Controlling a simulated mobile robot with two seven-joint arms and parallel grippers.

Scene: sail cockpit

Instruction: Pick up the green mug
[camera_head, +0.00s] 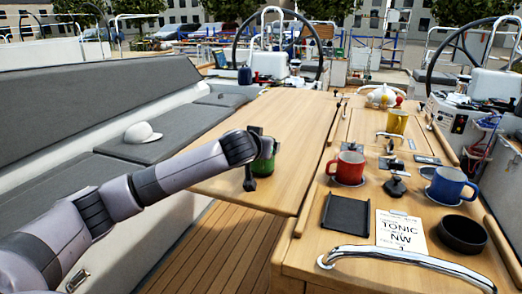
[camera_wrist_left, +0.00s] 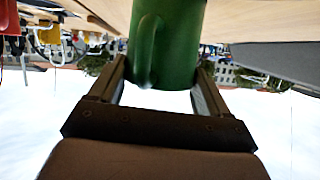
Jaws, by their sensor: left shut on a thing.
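The green mug (camera_head: 265,165) is at my left gripper (camera_head: 257,160), over the left table leaf in the head view. The gripper and wrist hide part of it. In the left wrist view the green mug (camera_wrist_left: 177,45) sits between the two fingers of my left gripper (camera_wrist_left: 160,85), its handle facing the camera. The fingers are shut on the mug from both sides. I cannot tell whether its base touches the table. My right gripper is not in view.
On the table's right part stand a red mug (camera_head: 347,168), a blue mug (camera_head: 449,187), a yellow mug (camera_head: 397,122), a black bowl (camera_head: 462,234) and a black tray (camera_head: 346,215). A chrome rail (camera_head: 405,262) runs along the front. The left table leaf (camera_head: 270,110) is otherwise clear. A white cap (camera_head: 142,132) lies on the bench.

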